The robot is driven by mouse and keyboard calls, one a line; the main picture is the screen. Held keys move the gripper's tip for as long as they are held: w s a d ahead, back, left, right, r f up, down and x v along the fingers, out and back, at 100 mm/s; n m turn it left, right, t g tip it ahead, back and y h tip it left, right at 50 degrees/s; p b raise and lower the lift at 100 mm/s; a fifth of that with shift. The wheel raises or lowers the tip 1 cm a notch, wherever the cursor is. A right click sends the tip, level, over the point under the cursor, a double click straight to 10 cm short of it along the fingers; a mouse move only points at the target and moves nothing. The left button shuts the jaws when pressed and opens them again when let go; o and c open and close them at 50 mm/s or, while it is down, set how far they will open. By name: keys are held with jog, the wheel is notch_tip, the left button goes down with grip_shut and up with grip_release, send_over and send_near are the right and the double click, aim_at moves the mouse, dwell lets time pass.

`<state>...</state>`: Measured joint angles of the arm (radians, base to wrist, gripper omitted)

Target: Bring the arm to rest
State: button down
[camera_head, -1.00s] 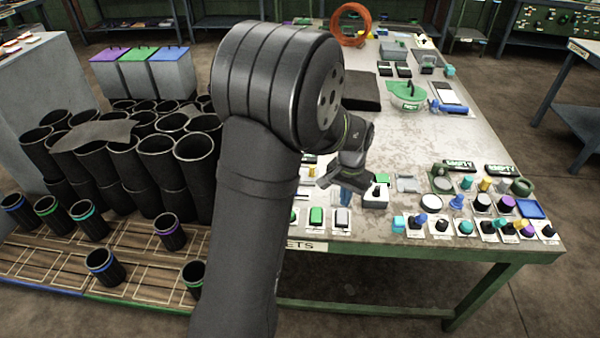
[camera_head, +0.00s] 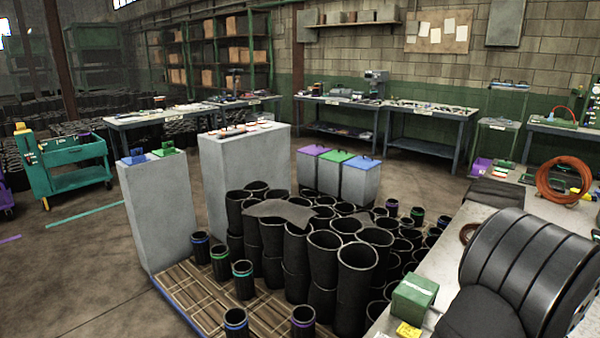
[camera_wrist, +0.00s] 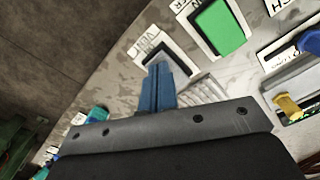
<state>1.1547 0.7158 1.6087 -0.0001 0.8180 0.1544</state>
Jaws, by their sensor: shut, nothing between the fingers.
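My gripper (camera_wrist: 157,80) shows in the wrist view as blue fingers shut together, with nothing between them. It is over the worn grey workbench top (camera_wrist: 119,73), near its edge. Its height above the bench is hard to tell. In the head view only my dark arm shows, large at the lower right; the gripper is out of that picture.
In the wrist view, a green block (camera_wrist: 220,27) on a label plate lies beyond the fingertips, with blue and yellow parts at the right. The head view shows black rubber sleeves (camera_head: 325,245), a green-topped box (camera_head: 414,297) and an orange coil (camera_head: 563,180).

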jog(key=w+r+n+h, duration=0.1)
jog(key=w+r, duration=0.3)
jog(key=r, duration=0.5)
jog(key=w+r+n+h, duration=0.2)
jog(key=w+r, duration=0.2)
jog(key=r, duration=0.5)
jog(key=w+r+n+t+h, duration=0.1)
jog(key=w+r, duration=0.3)
jog(key=r, duration=0.4)
jog(key=shift+a+r+n, duration=0.4)
jog(key=shift+n, duration=0.4)
